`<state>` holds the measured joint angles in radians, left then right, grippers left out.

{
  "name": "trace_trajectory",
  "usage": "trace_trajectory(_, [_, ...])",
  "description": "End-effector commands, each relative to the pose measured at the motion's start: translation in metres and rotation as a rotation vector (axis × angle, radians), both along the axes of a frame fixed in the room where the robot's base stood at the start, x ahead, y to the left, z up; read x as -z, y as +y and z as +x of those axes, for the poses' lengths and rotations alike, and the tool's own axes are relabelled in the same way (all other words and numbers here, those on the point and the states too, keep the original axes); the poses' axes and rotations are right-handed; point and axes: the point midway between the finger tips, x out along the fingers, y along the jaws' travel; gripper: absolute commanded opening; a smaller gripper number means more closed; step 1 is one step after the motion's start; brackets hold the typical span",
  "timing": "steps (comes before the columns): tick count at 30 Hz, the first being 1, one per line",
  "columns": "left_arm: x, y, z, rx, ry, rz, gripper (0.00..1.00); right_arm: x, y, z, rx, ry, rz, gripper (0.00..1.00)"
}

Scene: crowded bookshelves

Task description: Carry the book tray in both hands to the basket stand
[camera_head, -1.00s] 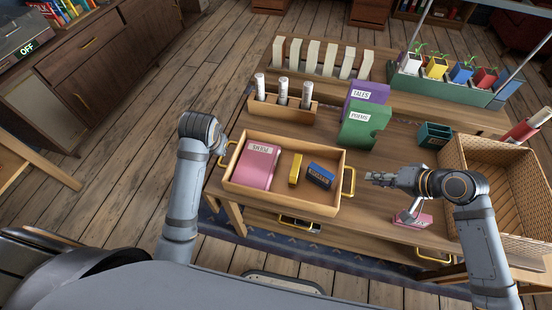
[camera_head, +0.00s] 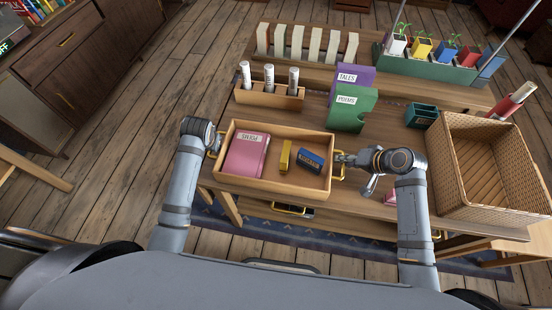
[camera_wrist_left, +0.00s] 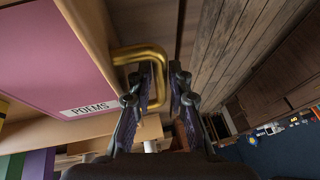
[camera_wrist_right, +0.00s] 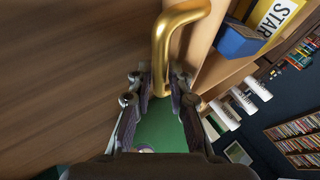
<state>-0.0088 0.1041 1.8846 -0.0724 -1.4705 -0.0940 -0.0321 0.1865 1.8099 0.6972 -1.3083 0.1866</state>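The wooden book tray (camera_head: 285,189) sits on the table with a pink book (camera_head: 247,156), a yellow item (camera_head: 285,156) and a blue item (camera_head: 311,160) inside. The pink book's label reads POEMS in the left wrist view (camera_wrist_left: 50,55). My left gripper (camera_head: 214,145) is at the tray's left brass handle (camera_wrist_left: 158,62); its fingers stand apart on both sides of the bar. My right gripper (camera_head: 340,159) is at the right brass handle (camera_wrist_right: 162,45), its fingers also apart around the bar. A large wicker basket (camera_head: 462,180) stands on the right.
Behind the tray are a rack with white rolls (camera_head: 270,98), a green book (camera_head: 352,112), a purple book (camera_head: 352,82) and a small teal box (camera_head: 420,115). A pink object (camera_head: 390,197) lies beside my right arm. Wooden floor (camera_head: 110,170) is open on the left.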

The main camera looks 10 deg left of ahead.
Motion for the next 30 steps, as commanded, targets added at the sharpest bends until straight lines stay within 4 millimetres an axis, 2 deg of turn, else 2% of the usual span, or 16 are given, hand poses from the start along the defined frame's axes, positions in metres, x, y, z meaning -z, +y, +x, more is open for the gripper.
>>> trace_trajectory(4, [0.0063, 0.0013, 0.0029, 0.000, 0.000, 0.000, 0.19, 0.0053, 0.0040, 0.0028, -0.002, 0.000, 0.001, 0.19])
trace_trajectory(12, [0.0066, 0.0014, 0.0032, 0.000, -0.001, 0.000, 0.19, 0.0060, 0.0040, 0.0030, -0.001, 0.000, 0.000, 0.19])
trace_trajectory(16, [0.0065, 0.0014, 0.0032, 0.000, -0.001, 0.000, 0.01, 0.0060, 0.0040, 0.0028, -0.001, 0.000, 0.000, 0.01])
trace_trajectory(17, [0.0065, 0.0014, 0.0032, 0.000, -0.001, 0.000, 0.00, 0.0060, 0.0040, 0.0028, -0.001, 0.000, 0.000, 0.00])
trace_trajectory(30, [0.0063, 0.0013, 0.0032, 0.000, -0.001, 0.001, 0.00, 0.0060, 0.0038, 0.0027, -0.001, 0.001, -0.001, 0.00])
